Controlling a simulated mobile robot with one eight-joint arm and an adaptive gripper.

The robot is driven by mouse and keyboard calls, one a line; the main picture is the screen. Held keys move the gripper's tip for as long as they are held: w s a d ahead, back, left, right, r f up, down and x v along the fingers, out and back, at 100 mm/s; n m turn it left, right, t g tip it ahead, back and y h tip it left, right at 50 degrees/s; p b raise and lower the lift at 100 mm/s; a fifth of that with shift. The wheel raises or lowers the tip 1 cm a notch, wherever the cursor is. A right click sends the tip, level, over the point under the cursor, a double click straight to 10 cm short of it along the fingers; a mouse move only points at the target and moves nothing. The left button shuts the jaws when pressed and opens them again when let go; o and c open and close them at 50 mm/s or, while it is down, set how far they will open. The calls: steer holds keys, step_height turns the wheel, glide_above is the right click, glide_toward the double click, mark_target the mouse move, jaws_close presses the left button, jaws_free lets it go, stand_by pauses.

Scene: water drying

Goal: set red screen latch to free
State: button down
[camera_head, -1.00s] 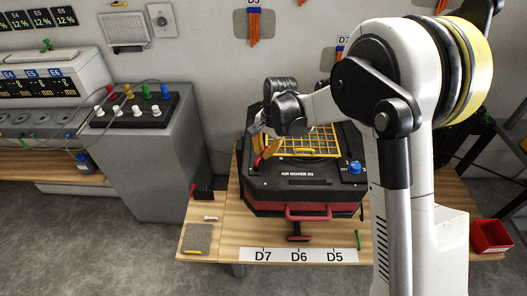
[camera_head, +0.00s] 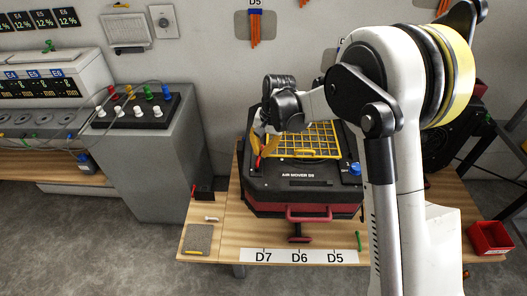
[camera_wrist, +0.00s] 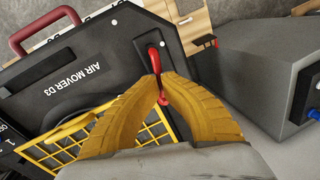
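The red screen latch (camera_wrist: 153,58) is a small red lever on the black top of the air mover (camera_wrist: 60,88), beside the yellow screen (camera_wrist: 60,150). In the wrist view my gripper (camera_wrist: 157,72) has its two yellow fingers converged on the latch, with red showing between and beyond the tips. The fingers hide part of the lever. In the head view my gripper (camera_head: 262,146) is at the left edge of the yellow screen (camera_head: 312,140), and the latch (camera_head: 258,162) shows just below the fingers. The air mover (camera_head: 262,188) stands on the wooden table.
A blue knob (camera_head: 355,168) is at the air mover's right, and a red handle (camera_head: 309,212) is at its front. A grey cabinet (camera_head: 165,170) stands to the left. A red bin (camera_head: 490,238) sits at the table's right end. Labels D7, D6, D5 (camera_head: 299,256) line the front edge.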

steer(key=n, duration=0.2)
steer(key=a+n, duration=0.1)
steer(key=shift+a+n+g, duration=0.15)
steer(key=shift+n+g, duration=0.25)
steer(key=shift+s+a+n+g+p, duration=0.15)
steer(key=shift+a+n, duration=0.25)
steer(key=shift+n, duration=0.7)
steer(key=shift+a+n+g+p, duration=0.15)
steer(key=shift+a+n+g, duration=0.15)
steer(key=shift+n, duration=0.8)
steer(key=shift+a, duration=0.1)
steer(key=c, duration=1.5)
jaws_free()
steer(key=shift+f, duration=0.1)
steer(key=shift+o, duration=0.2)
steer(key=v, duration=1.2)
steer(key=shift+a, duration=0.15)
